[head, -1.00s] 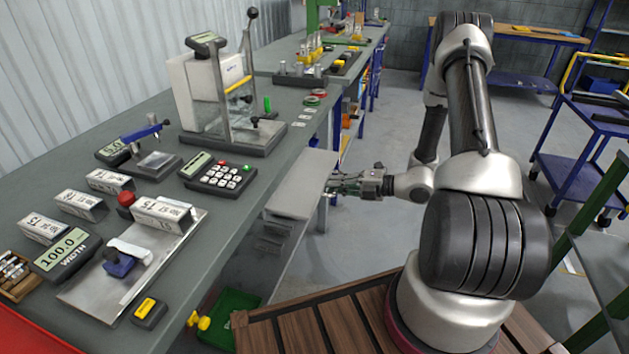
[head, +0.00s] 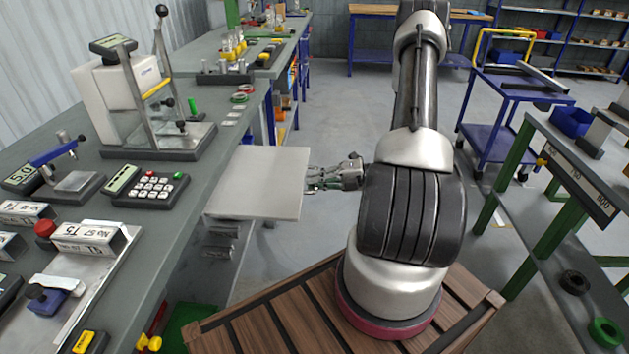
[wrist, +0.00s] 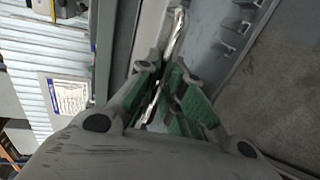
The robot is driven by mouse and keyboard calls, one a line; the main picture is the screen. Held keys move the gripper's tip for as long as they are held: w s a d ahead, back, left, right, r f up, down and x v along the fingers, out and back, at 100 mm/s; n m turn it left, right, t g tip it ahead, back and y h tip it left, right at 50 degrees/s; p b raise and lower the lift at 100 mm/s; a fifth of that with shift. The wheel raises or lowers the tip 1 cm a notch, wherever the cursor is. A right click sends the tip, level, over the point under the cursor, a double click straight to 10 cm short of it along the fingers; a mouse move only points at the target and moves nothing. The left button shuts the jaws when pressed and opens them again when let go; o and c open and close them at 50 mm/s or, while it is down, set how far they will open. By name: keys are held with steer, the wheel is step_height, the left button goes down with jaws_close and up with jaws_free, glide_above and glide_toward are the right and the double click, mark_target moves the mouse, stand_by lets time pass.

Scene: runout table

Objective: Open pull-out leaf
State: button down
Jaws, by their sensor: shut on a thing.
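The pull-out leaf (head: 258,182) is a flat, pale grey board. In the head view it sticks out well beyond the right side of the grey workbench (head: 205,165). My gripper (head: 314,180) is at the leaf's outer right edge. In the wrist view, my green-padded fingers (wrist: 165,88) are closed around a thin, shiny metal handle (wrist: 178,30) along the leaf's edge. The fingers partly hide the handle, and its shape is hard to make out in the head view.
A scale with a metal frame (head: 130,95) and a keypad box (head: 150,187) stand on the bench left of the leaf. Grey floor (head: 340,120) lies open beyond my gripper. A blue trolley (head: 510,100) and a green-legged table (head: 575,210) stand to the right.

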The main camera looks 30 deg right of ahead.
steer(key=c, duration=1.5)
jaws_free()
steer(key=shift+c, duration=0.2)
steer(key=v, duration=1.2)
